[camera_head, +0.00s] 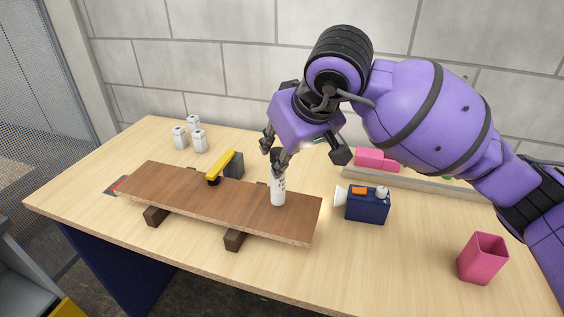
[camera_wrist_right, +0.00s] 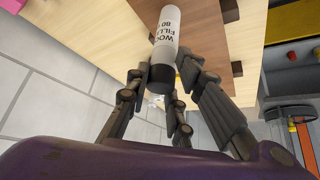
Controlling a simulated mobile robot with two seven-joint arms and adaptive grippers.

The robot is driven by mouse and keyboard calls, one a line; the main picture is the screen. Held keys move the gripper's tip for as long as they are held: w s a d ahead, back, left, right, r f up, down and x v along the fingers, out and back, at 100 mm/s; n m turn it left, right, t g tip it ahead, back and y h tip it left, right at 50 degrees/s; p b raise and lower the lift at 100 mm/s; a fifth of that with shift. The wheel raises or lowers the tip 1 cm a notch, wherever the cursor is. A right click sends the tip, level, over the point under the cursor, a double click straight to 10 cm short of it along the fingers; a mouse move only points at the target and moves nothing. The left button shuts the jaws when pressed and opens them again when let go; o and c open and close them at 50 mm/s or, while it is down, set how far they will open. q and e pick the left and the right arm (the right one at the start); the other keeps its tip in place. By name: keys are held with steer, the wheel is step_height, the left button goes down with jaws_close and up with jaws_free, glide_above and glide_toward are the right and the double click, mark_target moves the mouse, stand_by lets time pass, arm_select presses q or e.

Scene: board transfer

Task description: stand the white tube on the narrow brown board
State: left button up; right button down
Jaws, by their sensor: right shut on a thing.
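The white tube (camera_head: 278,190) stands roughly upright over the right part of the narrow brown board (camera_head: 170,183). Its lower end is at the board's surface; I cannot tell if it touches or hovers just above. My right gripper (camera_head: 279,163) is shut on the tube's dark upper end from above. In the right wrist view the tube (camera_wrist_right: 168,28) shows its dark end between the fingers (camera_wrist_right: 165,85), with the brown board (camera_wrist_right: 205,28) beyond. My left gripper is in neither view.
The board rests on dark blocks (camera_head: 235,240) on a light wooden table (camera_head: 320,265). A yellow and black tool (camera_head: 222,167) is by its back edge. Three white containers (camera_head: 199,142) stand behind. To the right are a blue box (camera_head: 367,207) and pink cup (camera_head: 481,259).

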steer(key=shift+f, duration=1.2)
steer(key=shift+s, duration=0.1)
steer(key=shift+f, duration=0.25)
steer(key=c, duration=1.5)
jaws_free()
steer(key=shift+c, duration=0.2)
steer(key=shift+r, duration=0.15)
steer(key=v, duration=1.2)
